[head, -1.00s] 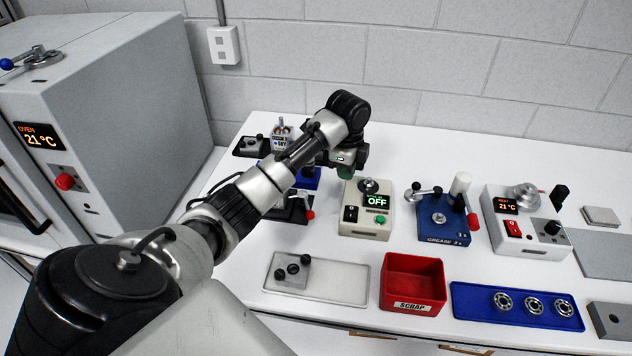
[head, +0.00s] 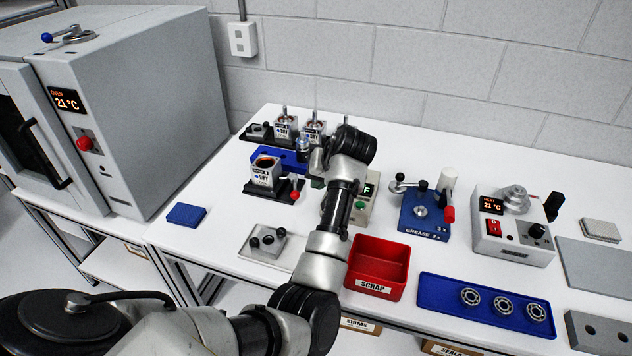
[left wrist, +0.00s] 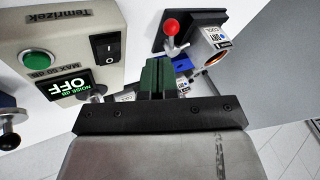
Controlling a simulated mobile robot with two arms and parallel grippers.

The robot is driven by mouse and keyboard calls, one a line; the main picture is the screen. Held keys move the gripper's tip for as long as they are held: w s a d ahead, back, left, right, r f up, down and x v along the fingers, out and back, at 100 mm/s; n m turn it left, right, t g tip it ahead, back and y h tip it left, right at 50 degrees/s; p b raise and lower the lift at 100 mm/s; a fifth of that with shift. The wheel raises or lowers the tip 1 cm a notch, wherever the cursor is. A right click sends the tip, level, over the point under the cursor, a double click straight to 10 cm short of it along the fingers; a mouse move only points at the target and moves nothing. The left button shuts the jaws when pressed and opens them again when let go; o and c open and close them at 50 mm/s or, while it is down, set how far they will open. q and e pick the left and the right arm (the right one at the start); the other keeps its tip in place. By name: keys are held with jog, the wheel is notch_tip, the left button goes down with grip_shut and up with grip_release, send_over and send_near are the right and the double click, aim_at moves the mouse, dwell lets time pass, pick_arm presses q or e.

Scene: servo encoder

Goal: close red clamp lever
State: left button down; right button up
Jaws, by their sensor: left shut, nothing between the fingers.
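The clamp lever with a red ball knob (head: 294,195) stands at the right end of a black clamp base (head: 262,192). The fingers look apart from the knob. In the head view my left arm mostly hides this gripper, which is to the right of the lever. My right gripper is in neither view.
A noise tester reading OFF (left wrist: 66,88) stands close beside the gripper, partly behind my arm in the head view.

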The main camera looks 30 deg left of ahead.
aim_at(293, 194)
pick_arm(q)
jog(key=x, duration=0.6)
jog(key=shift+d+p, duration=0.1)
jog(key=shift+p, duration=0.2)
jog(key=shift+w+a+f, duration=0.1)
jog(key=shift+a+f, duration=0.3)
jog(key=shift+f, duration=0.2)
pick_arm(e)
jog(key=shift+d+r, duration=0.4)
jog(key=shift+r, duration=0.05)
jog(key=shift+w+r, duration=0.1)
pick_arm(q)
jog(key=m+p, duration=0.1)
jog(key=p, duration=0.2)
jog(key=s+a+m+t+p, duration=0.1)
jog(key=p, duration=0.1)
jog(key=s+a+m+t+p, duration=0.1)
jog(key=p, duration=0.2)
jog(key=shift+s+r+m+h+p, duration=0.15)
jog(key=shift+r+m+h+p, duration=0.15)
jog(key=shift+r+h, duration=0.1)
jog(key=shift+s+a+f+p, duration=0.1)
jog(key=shift+s+a+p, duration=0.1)
jog(key=shift+p, duration=0.1)
jog(key=shift+a+f, duration=0.15)
jog(key=shift+f, duration=0.15)
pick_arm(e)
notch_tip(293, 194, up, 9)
